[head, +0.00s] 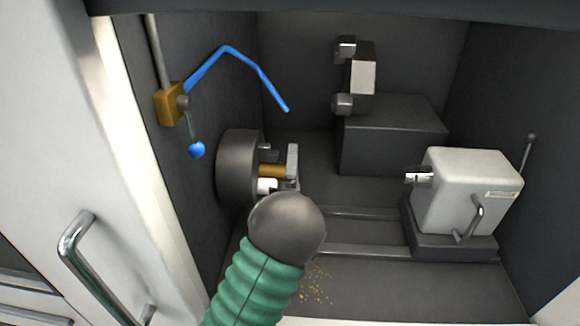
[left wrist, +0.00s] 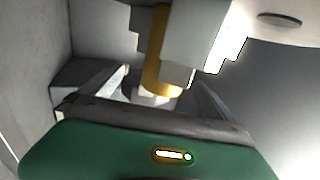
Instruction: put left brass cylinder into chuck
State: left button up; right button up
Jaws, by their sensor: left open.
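The brass cylinder (head: 271,171) lies level among the jaws of the dark round chuck (head: 234,165) on the left wall in the head view. Its outer end points right, and how deep it sits is hidden. My left gripper (head: 291,167) is at that outer end, partly hidden behind my round grey wrist. In the left wrist view the brass cylinder (left wrist: 158,50) shows beside a pale stepped chuck jaw (left wrist: 198,40). The fingers of my left gripper (left wrist: 160,88) stand apart there, with the cylinder's end between them. My right gripper is not in view.
A blue bent hose (head: 240,55) hangs above the chuck. A tool post (head: 360,75) stands on a dark block behind, and a grey tailstock (head: 465,190) stands at right. Rails (head: 360,250) run below. An open door with a handle (head: 85,255) is at left.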

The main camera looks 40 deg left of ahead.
pick_arm(q)
jog(key=shift+w+d, duration=0.35)
jog(key=shift+d, duration=0.25)
jog(key=shift+w+d, duration=0.35)
jog(key=shift+d, duration=0.25)
jog(key=shift+s, duration=0.1)
jog(key=s+d+p, duration=0.6)
jog(key=s+d, duration=0.1)
jog(key=s, duration=0.4)
jog(key=shift+s+d+p, duration=0.15)
jog(key=shift+s+p, duration=0.15)
jog(key=shift+s, duration=0.1)
